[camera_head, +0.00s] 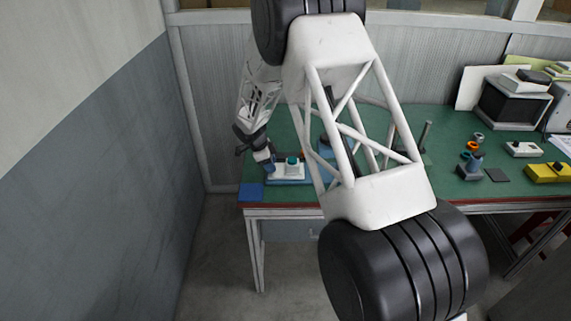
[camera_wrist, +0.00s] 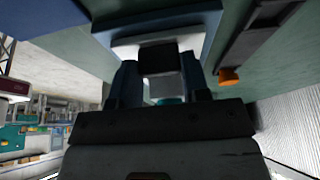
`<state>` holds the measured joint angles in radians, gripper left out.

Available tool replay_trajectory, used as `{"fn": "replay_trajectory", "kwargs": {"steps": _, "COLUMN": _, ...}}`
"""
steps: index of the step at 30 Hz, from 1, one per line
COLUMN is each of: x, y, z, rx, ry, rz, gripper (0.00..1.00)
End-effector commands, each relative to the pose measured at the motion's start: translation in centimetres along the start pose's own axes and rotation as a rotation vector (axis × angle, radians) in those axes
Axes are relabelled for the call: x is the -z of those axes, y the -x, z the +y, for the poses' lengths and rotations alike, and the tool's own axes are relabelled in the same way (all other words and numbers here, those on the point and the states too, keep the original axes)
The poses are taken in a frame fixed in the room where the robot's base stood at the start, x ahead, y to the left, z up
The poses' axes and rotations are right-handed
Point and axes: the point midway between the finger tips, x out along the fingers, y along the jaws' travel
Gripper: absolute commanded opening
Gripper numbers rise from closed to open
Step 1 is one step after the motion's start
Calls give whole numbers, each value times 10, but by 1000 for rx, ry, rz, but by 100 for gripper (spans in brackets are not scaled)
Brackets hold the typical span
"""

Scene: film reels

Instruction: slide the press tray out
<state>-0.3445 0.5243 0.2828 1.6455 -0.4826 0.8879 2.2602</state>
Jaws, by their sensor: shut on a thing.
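The press tray appears as a white plate in a blue base (camera_head: 289,176) near the left front of the green bench, with a teal round piece on it. My gripper (camera_head: 265,162) is at its left end. In the wrist view, the blue-edged base (camera_wrist: 212,24) and white plate lie just beyond my gripper (camera_wrist: 161,82). Its two dark fingers are shut on a small block-like handle (camera_wrist: 164,88), grey-white with a black part at its far side. The fingers hide some of the handle. My arm hides part of the bench behind the tray.
A flat blue pad (camera_head: 250,192) lies at the bench's front left corner. A grey wall (camera_head: 130,190) stands left of the bench. Orange and dark small parts, a yellow box (camera_head: 548,173) and a monitor (camera_head: 511,105) are to the right. An orange piece (camera_wrist: 229,77) shows in the wrist view.

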Motion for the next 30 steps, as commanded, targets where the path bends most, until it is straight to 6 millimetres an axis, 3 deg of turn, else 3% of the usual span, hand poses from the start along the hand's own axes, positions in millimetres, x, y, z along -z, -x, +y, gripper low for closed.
{"fn": "replay_trajectory", "kwargs": {"steps": 7, "x": -25, "y": 11, "z": 0, "rx": 1, "ry": 0, "rz": 0, "gripper": 0}}
{"fn": "replay_trajectory", "kwargs": {"steps": 19, "x": -28, "y": 12, "z": 0, "rx": 1, "ry": 0, "rz": 0, "gripper": 0}}
{"fn": "replay_trajectory", "kwargs": {"steps": 20, "x": -28, "y": 12, "z": 0, "rx": 1, "ry": 0, "rz": 0, "gripper": 47}}
{"fn": "replay_trajectory", "kwargs": {"steps": 24, "x": -28, "y": 12, "z": 0, "rx": 0, "ry": 0, "rz": 0, "gripper": 68}}
{"fn": "replay_trajectory", "kwargs": {"steps": 30, "x": -28, "y": 12, "z": 0, "rx": 0, "ry": 0, "rz": 0, "gripper": 68}}
